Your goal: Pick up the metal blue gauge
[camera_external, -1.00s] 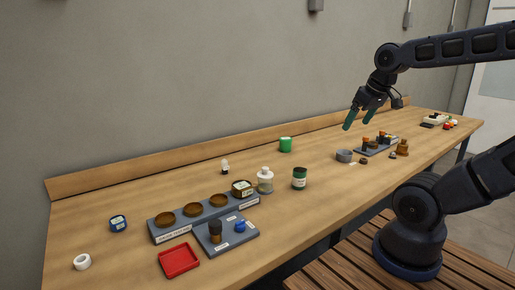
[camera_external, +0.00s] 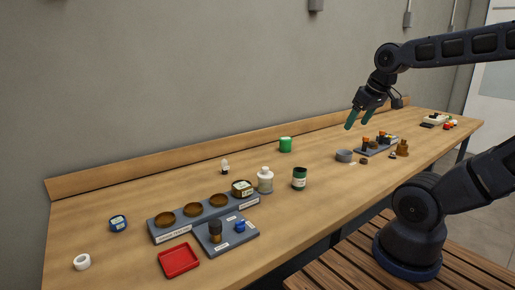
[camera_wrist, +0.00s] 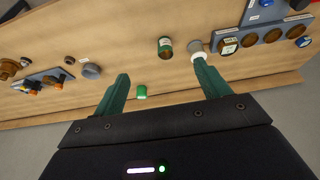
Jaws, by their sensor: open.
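A round blue gauge with a pale label or dial (camera_external: 118,223) lies on the wooden table at the left, beside the left end of the grey holder with round wells. A blue object at the right edge of the wrist view (camera_wrist: 303,42) looks like the same gauge. My gripper (camera_external: 358,124) is in the air over the right half of the table, far from the gauge. Its two green fingers are apart, with nothing held between them, as the wrist view (camera_wrist: 160,75) also shows.
The grey holder (camera_external: 172,237) and a tray with a small blue knob (camera_external: 240,226) are near the gauge. A red tray (camera_external: 179,261) and white ring (camera_external: 82,262) are in front. Bottles (camera_external: 265,180) and a green container (camera_external: 286,144) stand mid-table. A wooden ledge runs along the wall.

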